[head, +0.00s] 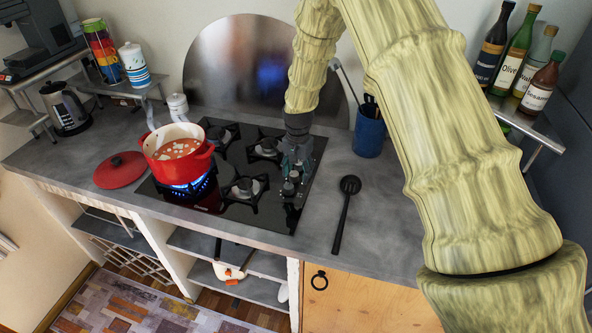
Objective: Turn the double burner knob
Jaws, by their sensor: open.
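The black glass cooktop (229,205) is set into the grey counter. Its burner knobs (289,187) stand in a group along its right side. I cannot tell which of them is the double burner knob. My gripper (294,168) points down at the far end of this group, its fingers open close to the knobs. My gripper partly hides the knobs there, and I cannot tell whether it touches one. A red pot (178,158) with soup in it sits on the front left burner, where a blue flame (187,187) burns.
A red lid (120,170) lies left of the cooktop. A black slotted spoon (346,212) lies to its right, near a blue utensil holder (369,136). A round metal splash plate (243,70) stands behind. Bottles (519,52) stand on the right shelf. The counter right of the spoon is clear.

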